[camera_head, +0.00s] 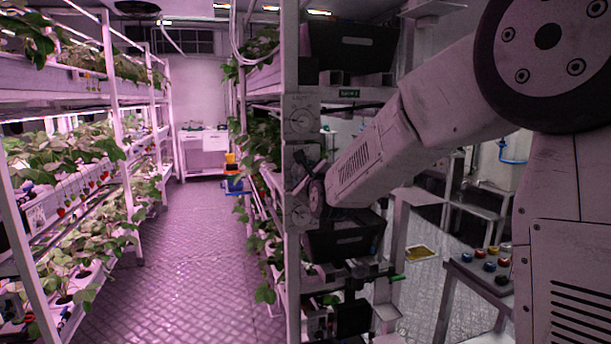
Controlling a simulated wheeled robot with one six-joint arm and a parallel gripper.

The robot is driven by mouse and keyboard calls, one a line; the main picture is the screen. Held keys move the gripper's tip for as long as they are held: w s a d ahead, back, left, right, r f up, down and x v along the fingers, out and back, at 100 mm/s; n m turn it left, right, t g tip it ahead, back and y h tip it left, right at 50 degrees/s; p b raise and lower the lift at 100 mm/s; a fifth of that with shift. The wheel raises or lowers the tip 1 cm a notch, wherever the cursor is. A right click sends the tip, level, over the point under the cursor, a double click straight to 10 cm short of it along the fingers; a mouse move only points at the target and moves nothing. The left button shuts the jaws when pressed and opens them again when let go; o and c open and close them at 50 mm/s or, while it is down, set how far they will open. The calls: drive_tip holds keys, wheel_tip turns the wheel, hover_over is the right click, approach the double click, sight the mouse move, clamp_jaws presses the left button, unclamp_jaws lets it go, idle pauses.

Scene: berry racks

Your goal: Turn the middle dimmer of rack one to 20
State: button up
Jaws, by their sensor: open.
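The end of the near rack (291,75) in the middle of the picture carries a column of pale dimmer plates. The upper dimmer (301,121) shows clearly, with a round dial. The lower dimmer (300,213) shows partly beside my wrist. The middle dimmer lies between them and is largely covered by my gripper (303,180); its pointer and setting cannot be read. My arm reaches in from the right, and my gripper is open, small and dark at the plates. I cannot tell whether its fingers are around the knob or touching it.
Dark bins (345,238) sit in the rack. Planted racks (108,120) line the left side of a clear aisle (185,260). A table with coloured knobs (490,266) stands at right.

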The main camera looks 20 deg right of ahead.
drive_tip(key=shift+c, duration=0.3)
drive_tip(key=c, duration=0.9)
drive_tip(key=shift+c, duration=0.2)
